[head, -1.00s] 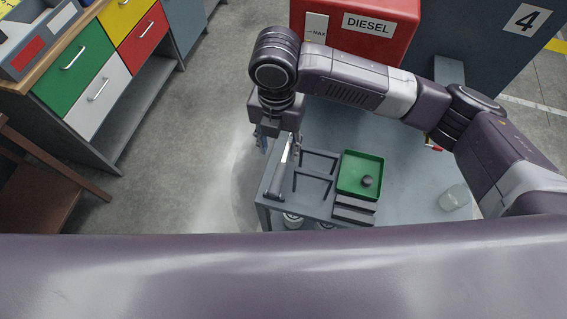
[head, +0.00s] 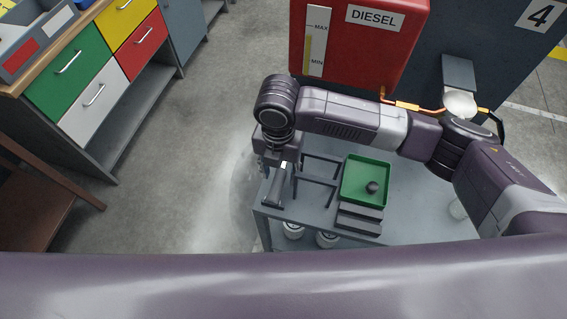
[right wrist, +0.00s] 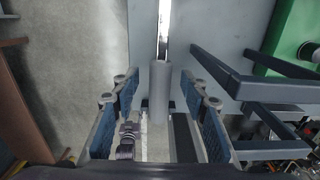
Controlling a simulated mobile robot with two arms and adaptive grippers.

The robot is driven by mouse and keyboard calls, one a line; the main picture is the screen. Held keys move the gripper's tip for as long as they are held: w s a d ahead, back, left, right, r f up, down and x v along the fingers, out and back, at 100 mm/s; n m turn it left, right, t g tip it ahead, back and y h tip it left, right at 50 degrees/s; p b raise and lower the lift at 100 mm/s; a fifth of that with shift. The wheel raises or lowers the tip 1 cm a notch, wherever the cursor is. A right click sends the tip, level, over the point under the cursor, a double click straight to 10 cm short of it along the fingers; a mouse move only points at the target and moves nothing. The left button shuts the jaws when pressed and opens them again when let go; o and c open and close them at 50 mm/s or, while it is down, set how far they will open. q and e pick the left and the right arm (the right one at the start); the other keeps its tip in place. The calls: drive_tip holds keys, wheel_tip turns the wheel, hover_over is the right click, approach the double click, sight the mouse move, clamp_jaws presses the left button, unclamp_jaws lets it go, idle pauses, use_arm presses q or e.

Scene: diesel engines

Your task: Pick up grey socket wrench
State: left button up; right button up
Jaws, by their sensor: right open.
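The grey socket wrench (head: 276,190) lies at the left edge of the grey table in the head view. In the right wrist view its grey handle (right wrist: 159,90) runs up the middle, with a shiny shaft (right wrist: 164,30) beyond it. My right gripper (head: 281,163) points down over the wrench and hides part of it. In the right wrist view the right gripper (right wrist: 161,98) is open, one blue-padded finger on each side of the handle, with gaps showing. My left gripper is not in view.
Dark frame-like holders (head: 318,180) stand right of the wrench. A green tray (head: 353,190) holding a dark round object is farther right. A red DIESEL tank (head: 350,62) stands behind. White cans (head: 327,240) sit below the table edge. Coloured drawers (head: 75,75) are at left across open floor.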

drive_tip(key=shift+f, duration=1.5)
drive_tip(key=shift+c, duration=0.7)
clamp_jaws()
